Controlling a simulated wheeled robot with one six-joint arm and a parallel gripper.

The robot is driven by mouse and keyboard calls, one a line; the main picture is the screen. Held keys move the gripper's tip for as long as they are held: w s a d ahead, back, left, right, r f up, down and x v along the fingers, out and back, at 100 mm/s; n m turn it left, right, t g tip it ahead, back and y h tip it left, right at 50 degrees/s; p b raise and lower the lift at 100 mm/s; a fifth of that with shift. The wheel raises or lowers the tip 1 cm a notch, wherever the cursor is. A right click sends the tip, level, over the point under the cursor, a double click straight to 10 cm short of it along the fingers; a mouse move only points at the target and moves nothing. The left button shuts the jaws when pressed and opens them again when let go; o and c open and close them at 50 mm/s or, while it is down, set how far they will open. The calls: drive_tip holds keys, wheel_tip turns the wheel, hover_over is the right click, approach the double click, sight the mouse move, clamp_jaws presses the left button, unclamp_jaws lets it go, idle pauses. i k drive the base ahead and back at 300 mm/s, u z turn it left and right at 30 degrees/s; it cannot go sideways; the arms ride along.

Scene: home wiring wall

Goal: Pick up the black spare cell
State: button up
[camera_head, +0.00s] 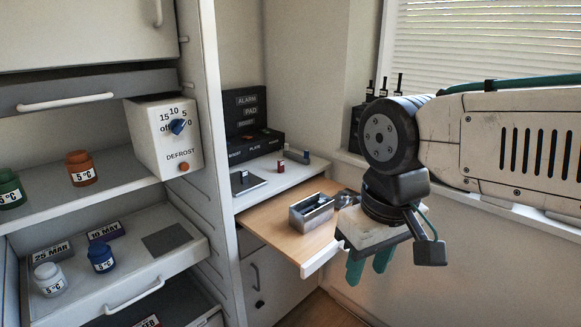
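A small dark cell (243,177) stands on a dark flat pad (249,184) on the white ledge; it looks black, but it is tiny here. A red cell (281,166) and a blue cell (306,157) stand farther right on the same ledge. A grey metal box (299,222) with dark contents sits on the pulled-out wooden board; I cannot make out what is inside. My gripper (369,271) points down at the right of the board, with its two green fingers apart and nothing seen between them. It is well to the right of the dark cell.
Black labelled blocks (247,108) stand at the back of the ledge. A tall white cabinet side (212,130) rises at the left, beside shelves with jars and a defrost dial box (165,138). The wooden board (262,222) is bare left of the metal box.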

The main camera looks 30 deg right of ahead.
sight(243, 173)
drive_tip(key=z, duration=0.35)
drive_tip(key=i, duration=1.05)
drive_tip(key=u, duration=0.4)
